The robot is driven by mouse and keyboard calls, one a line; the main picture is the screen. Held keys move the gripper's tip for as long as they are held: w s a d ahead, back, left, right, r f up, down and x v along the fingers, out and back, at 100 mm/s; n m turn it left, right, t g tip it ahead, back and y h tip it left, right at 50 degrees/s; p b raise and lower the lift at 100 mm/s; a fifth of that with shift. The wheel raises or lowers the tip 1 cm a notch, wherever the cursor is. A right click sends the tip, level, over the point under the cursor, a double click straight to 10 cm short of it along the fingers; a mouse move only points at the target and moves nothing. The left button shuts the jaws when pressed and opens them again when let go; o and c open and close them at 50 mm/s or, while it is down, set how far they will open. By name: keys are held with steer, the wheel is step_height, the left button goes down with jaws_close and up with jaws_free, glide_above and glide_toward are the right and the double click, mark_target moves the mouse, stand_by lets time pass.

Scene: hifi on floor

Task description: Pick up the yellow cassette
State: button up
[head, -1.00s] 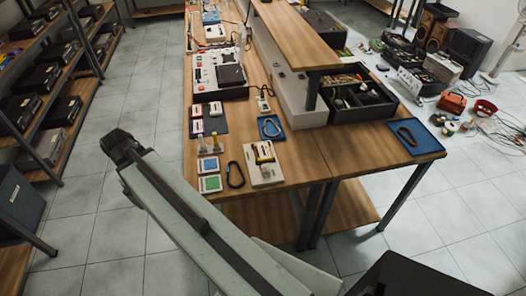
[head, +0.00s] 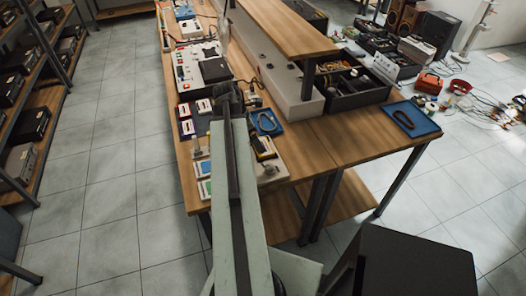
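I cannot clearly pick out a yellow cassette. Several small cassette-like cases with white labels, one of them (head: 187,127) at the left, lie on a dark mat on the wooden bench (head: 330,135). A yellow-and-black object (head: 263,146) sits on a pale board just right of my arm; it is too small to identify. My arm reaches up the middle of the head view. Its dark far end (head: 229,97) is over the bench, beside the cassette-like cases. The fingers cannot be made out, and the arm hides part of the bench top.
A blue tray (head: 266,123) with a dark loop lies right of my arm. Another blue tray (head: 410,121) is at the right corner. A black bin (head: 352,105) stands behind. Blue and green cards lie at the front left. Shelves stand left, with open floor between.

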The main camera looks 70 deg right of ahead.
steer(key=shift+s+d+f, duration=0.1)
steer(key=shift+f, duration=0.1)
steer(key=b+x, duration=0.5)
steer(key=shift+f, duration=0.25)
steer(key=shift+r, duration=0.2)
